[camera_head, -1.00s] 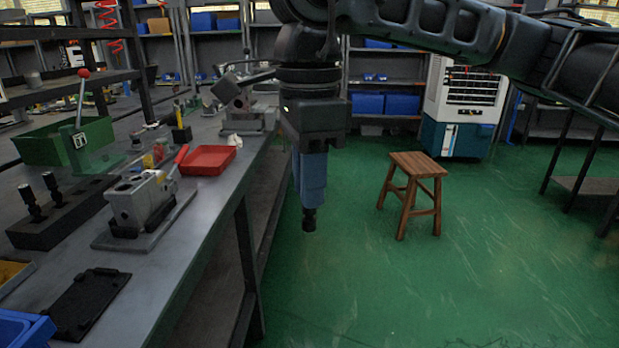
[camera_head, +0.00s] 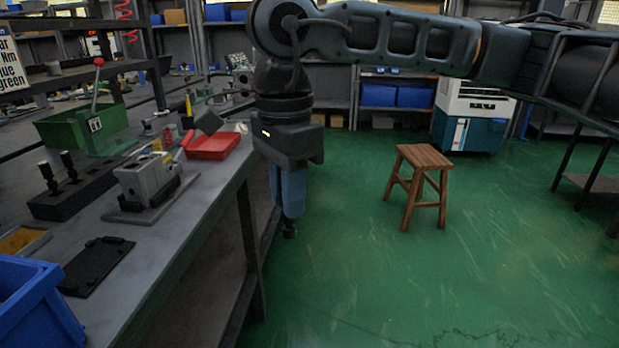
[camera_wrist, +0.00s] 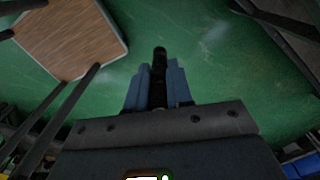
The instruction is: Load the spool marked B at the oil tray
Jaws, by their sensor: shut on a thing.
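My gripper (camera_head: 290,205) points down over the floor, just right of the bench edge, with blue fingers shut on a dark spool (camera_head: 290,230). In the wrist view the black spool (camera_wrist: 159,65) sticks out between the blue fingers (camera_wrist: 158,88); no letter is readable on it. A small tray with amber contents (camera_head: 45,238), perhaps the oil tray, lies at the bench's left edge. A grey valve block (camera_head: 135,180) stands on a plate on the bench. Two more black spools (camera_head: 46,176) (camera_head: 68,163) stand upright in a dark rack (camera_head: 90,194).
A red tray (camera_head: 213,147), a green bin with a lever (camera_head: 85,128), a black flat plate (camera_head: 97,265) and a blue bin (camera_head: 40,310) are on the bench (camera_head: 165,235). A wooden stool (camera_head: 424,160) stands on open green floor to the right.

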